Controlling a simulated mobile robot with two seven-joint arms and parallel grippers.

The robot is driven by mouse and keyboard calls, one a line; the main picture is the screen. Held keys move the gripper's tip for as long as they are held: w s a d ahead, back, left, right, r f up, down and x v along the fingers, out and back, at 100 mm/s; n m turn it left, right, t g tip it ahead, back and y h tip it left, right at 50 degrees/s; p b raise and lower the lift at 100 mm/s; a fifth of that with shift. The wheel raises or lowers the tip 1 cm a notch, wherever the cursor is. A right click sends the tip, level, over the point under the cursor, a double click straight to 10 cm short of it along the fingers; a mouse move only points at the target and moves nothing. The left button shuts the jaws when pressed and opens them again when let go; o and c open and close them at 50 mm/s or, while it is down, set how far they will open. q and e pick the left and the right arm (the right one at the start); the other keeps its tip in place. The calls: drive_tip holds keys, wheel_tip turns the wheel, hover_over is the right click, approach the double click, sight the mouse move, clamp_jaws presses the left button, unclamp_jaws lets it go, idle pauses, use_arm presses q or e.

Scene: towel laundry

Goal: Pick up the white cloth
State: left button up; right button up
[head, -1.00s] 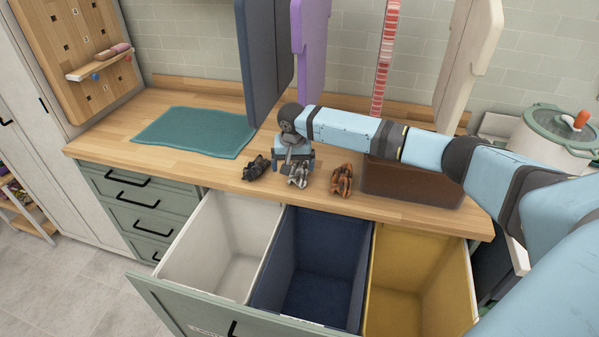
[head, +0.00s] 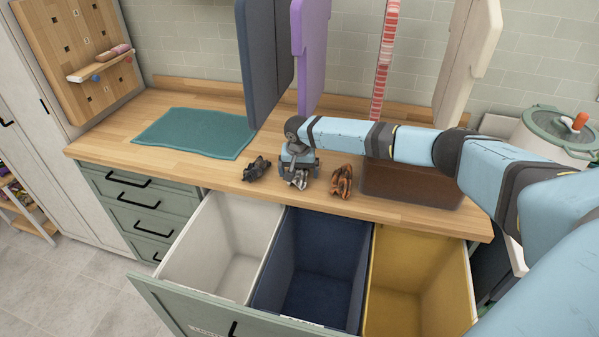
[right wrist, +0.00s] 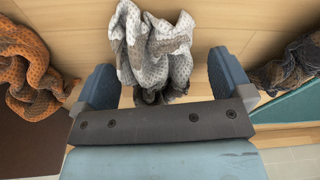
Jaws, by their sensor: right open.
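The white cloth (right wrist: 150,50) is a crumpled white and grey bundle on the wooden counter. In the head view the white cloth (head: 298,180) sits between the dark cloth and the brown cloth, partly hidden by my right gripper. My right gripper (head: 298,172) is over it, pointing down. In the right wrist view my right gripper (right wrist: 158,75) is open, with one finger on each side of the cloth's lower part and gaps to both. The cloth reaches beyond the fingertips. My left gripper is not in view.
A dark grey cloth (head: 257,169) lies left of the white one and an orange-brown cloth (head: 342,182) right. A brown box (head: 410,185) and a teal mat (head: 196,132) are on the counter. White (head: 190,255), blue (head: 275,262) and yellow (head: 455,275) bins stand open in the pulled-out drawer. Panels hang above.

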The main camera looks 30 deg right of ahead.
drive_tip(key=c, duration=1)
